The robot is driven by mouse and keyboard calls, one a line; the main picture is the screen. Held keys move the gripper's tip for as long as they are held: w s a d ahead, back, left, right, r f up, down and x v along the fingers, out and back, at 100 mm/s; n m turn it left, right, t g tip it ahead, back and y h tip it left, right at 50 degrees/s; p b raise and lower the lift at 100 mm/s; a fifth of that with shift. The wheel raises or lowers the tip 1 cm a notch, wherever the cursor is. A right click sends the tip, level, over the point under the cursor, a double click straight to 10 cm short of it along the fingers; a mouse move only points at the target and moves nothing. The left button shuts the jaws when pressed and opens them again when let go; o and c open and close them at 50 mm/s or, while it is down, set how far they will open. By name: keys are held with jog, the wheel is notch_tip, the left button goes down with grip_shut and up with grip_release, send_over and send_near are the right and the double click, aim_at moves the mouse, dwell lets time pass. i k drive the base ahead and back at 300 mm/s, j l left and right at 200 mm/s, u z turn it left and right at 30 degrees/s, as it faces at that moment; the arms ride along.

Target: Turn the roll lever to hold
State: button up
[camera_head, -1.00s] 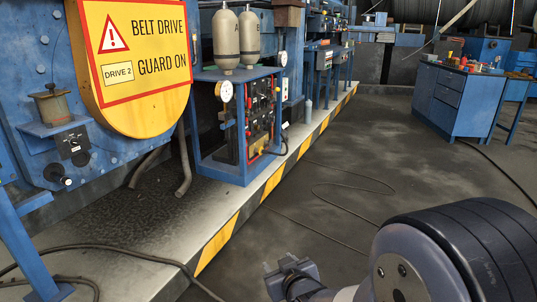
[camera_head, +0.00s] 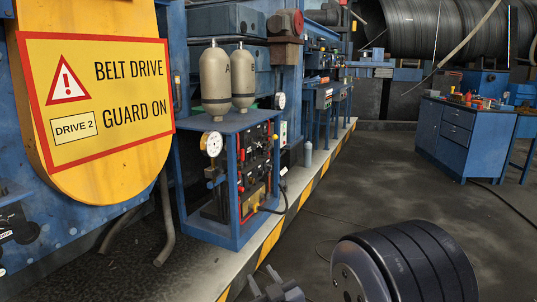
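The blue control stand (camera_head: 205,236) stands on the ledge at centre left. Its dark panel (camera_head: 257,160) faces right and carries several small controls, including a red knob (camera_head: 241,155) and a yellow plate (camera_head: 252,203) low down. Which control is the roll lever cannot be told, as labels are too small to read. My gripper (camera_head: 262,279) is at the bottom edge, partly cut off, below and in front of the stand. Its two fingers look apart with nothing between them. It is clear of the panel.
Two grey bottles (camera_head: 215,85) and a white gauge (camera_head: 211,143) are on the stand. A yellow belt drive guard (camera_head: 100,180) is at left. A striped ledge edge (camera_head: 268,245) runs along the machine.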

aim_at(264, 149)
jog(key=i+z, duration=0.1)
jog(key=i, duration=1.35)
jog(key=i+j, duration=0.1)
jog(key=i, duration=1.35)
jog(key=l+z, duration=0.05)
